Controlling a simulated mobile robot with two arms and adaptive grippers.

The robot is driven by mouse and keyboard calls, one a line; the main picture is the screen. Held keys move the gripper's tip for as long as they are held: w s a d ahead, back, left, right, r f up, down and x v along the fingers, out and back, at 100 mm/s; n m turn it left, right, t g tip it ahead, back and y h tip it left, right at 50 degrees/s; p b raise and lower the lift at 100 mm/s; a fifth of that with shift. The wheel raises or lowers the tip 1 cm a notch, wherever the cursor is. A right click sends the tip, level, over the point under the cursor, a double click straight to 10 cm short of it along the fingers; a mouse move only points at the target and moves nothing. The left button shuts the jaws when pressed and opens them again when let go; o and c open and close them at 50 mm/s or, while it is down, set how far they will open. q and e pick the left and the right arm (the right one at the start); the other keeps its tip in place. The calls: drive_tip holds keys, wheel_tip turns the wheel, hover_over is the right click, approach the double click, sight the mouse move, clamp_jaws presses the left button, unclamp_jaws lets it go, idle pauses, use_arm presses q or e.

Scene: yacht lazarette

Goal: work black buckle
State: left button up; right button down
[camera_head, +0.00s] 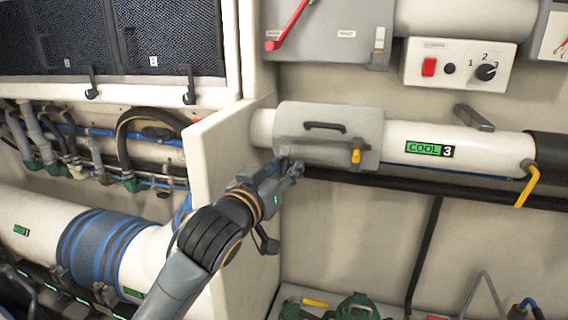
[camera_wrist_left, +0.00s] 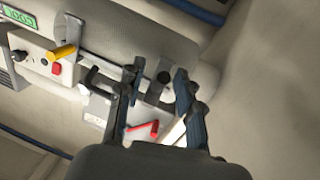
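A grey cover (camera_head: 330,140) sits around the white pipe marked COOL 3 and has a dark handle (camera_head: 324,126) on its front. A yellow buckle (camera_head: 356,156) is at its lower right; it also shows in the left wrist view (camera_wrist_left: 62,52). In the left wrist view the black buckle (camera_wrist_left: 156,90) stands on the cover's edge, between the fingers of my left gripper (camera_wrist_left: 156,76). The fingers are apart, with a gap on each side of it. In the head view my left gripper (camera_head: 294,169) is at the cover's lower left and hides most of the buckle. My right gripper is not seen.
A black pipe (camera_head: 440,190) runs below the cover. A switch box (camera_head: 458,65) and a red lever (camera_head: 287,26) are above. Green fittings (camera_head: 356,308) lie at the bottom.

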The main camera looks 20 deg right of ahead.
use_arm(q)
drive_tip(key=shift+w, duration=0.1)
clamp_jaws()
drive_tip(key=shift+f+b, duration=0.35)
drive_tip(key=shift+b, duration=0.4)
drive_tip(key=shift+r, duration=0.2)
drive_tip(key=shift+c, duration=0.3)
unclamp_jaws()
drive_tip(key=shift+o, duration=0.3)
drive_tip(key=shift+d, duration=0.1)
